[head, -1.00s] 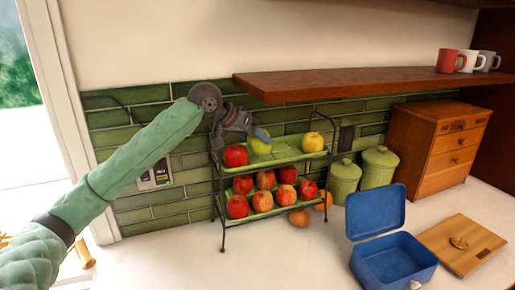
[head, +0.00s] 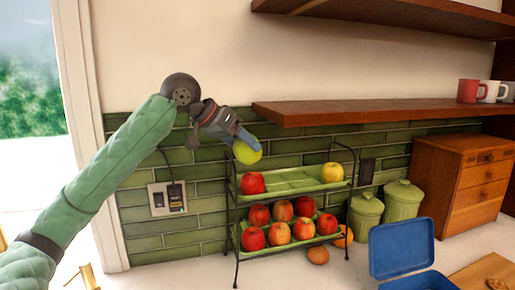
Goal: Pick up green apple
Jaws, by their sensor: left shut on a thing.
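A green apple (head: 247,152) is held in my left gripper (head: 238,138). The gripper is shut on it, with the apple hanging below the fingers, above the upper tier of the rack. The two-tier black wire rack with green trays (head: 290,183) stands against the tiled wall. A red apple (head: 252,183) lies at the left of the upper tray and a yellow-green apple (head: 331,172) at its right. My right gripper is not in view.
Several red apples (head: 280,233) fill the lower tray. A wooden shelf (head: 380,108) juts out to the right of the gripper. Green canisters (head: 402,200), a wooden drawer box (head: 470,180) and an open blue lunchbox (head: 402,247) stand to the right.

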